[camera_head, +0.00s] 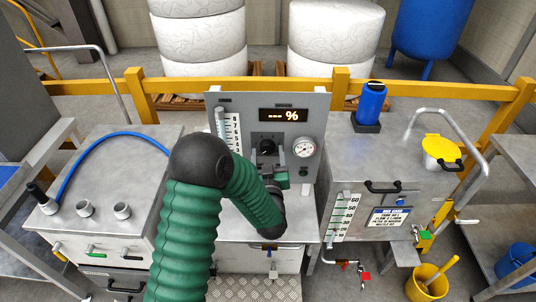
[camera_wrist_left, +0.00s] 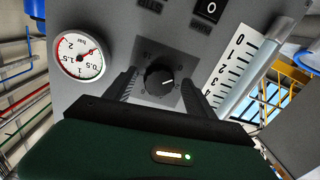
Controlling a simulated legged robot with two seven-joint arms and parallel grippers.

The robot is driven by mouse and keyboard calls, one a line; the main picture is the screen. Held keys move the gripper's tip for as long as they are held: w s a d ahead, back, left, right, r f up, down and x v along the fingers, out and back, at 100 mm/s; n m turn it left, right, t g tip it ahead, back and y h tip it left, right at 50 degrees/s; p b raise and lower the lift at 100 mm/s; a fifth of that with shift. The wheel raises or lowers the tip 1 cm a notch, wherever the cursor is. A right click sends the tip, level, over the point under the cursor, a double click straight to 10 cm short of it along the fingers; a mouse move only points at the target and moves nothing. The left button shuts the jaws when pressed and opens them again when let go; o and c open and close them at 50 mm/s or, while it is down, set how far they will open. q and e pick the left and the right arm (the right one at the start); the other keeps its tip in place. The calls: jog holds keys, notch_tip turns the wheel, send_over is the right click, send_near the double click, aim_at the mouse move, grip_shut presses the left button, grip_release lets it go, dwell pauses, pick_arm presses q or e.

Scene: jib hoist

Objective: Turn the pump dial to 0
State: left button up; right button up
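The pump dial is a black round knob (camera_wrist_left: 159,77) with a white pointer line on a dark square plate on the grey panel (camera_head: 230,100). My left gripper (camera_wrist_left: 158,72) is open, with one finger on each side of the knob; contact is not clear. In the head view my left gripper (camera_head: 268,160) is at the panel, and my green-sleeved arm covers part of the cabinet. The display (camera_head: 284,115) reads "--- %". My right gripper is not in view.
A round pressure gauge (camera_head: 304,148) sits right of the dial and a level tube (camera_head: 221,122) left of it. A black rocker switch (camera_wrist_left: 208,10) is on the panel. A yellow rail (camera_head: 180,88) runs behind. A blue bottle (camera_head: 372,100) stands on the right cabinet.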

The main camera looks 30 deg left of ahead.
pick_arm(q)
jog(key=c, duration=1.3)
jog(key=shift+n+b, duration=0.4)
jog(key=shift+b, duration=0.1)
jog(key=shift+c, duration=0.2)
jog(key=o, duration=1.4)
jog(key=shift+c, duration=0.2)
jog(key=shift+d, duration=0.1)
